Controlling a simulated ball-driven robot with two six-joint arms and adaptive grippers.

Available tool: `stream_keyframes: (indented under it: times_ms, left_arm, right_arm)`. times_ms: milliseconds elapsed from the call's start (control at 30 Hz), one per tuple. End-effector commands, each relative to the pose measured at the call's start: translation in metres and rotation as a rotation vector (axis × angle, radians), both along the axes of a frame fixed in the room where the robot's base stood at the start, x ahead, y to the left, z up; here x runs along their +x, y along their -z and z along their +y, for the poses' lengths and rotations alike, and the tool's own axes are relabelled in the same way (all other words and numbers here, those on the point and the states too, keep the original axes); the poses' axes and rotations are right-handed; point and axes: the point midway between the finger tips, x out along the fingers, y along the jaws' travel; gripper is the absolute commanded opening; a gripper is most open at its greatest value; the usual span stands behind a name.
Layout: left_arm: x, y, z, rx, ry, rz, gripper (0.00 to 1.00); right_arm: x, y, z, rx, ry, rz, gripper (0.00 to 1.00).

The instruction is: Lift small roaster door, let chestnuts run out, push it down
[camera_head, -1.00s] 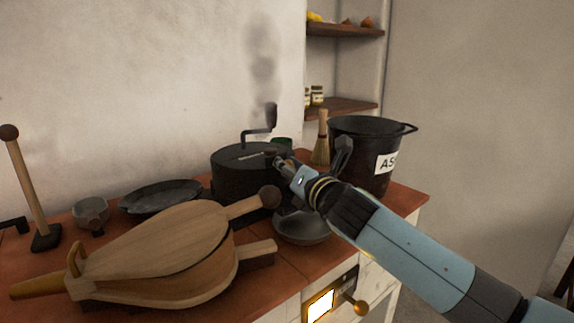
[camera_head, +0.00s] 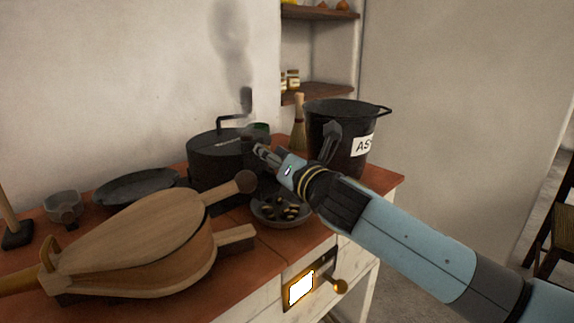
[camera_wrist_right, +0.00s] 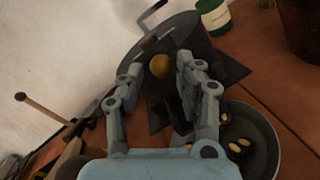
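The black drum roaster (camera_head: 208,158) stands on the counter with its crank up, and smoke rises above it. My right gripper (camera_head: 258,150) is at the roaster's right front side. In the wrist view its two fingers (camera_wrist_right: 158,72) stand apart on either side of a round brass-coloured knob (camera_wrist_right: 160,66), with a gap visible. A dark flat plate (camera_wrist_right: 228,68) shows beside the right finger; I cannot tell if it is the small door. Chestnuts (camera_head: 280,208) lie in a grey bowl (camera_head: 282,222) below the gripper; the wrist view also shows several (camera_wrist_right: 234,147). My left gripper is out of view.
Wooden bellows (camera_head: 140,245) lie in front of the roaster. A dark pan (camera_head: 135,187) and a small grey cup (camera_head: 63,207) are left. A black ash bucket (camera_head: 325,122) and a brush (camera_head: 299,135) stand right.

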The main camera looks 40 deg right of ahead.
Motion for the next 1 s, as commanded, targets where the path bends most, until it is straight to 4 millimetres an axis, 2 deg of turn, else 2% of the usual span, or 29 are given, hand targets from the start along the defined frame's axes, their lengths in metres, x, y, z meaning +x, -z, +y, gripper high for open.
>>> stream_keyframes:
  times_ms: [33,200,400,567,1000]
  left_arm:
    - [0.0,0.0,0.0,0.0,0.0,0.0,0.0]
    - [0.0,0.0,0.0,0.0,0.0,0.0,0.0]
    - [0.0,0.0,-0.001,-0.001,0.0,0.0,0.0]
    - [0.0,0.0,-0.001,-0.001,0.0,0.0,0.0]
    - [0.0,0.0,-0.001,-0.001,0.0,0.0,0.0]
  right_arm:
    - [-0.013,0.002,0.002,-0.003,-0.002,0.004,0.36]
    - [-0.051,0.001,0.006,-0.003,-0.002,0.003,0.36]
    - [-0.079,0.0,0.009,0.0,-0.001,0.0,0.36]
    - [-0.086,-0.001,0.01,0.0,0.0,-0.001,0.36]
    - [-0.085,-0.001,0.01,0.001,0.0,-0.001,0.36]
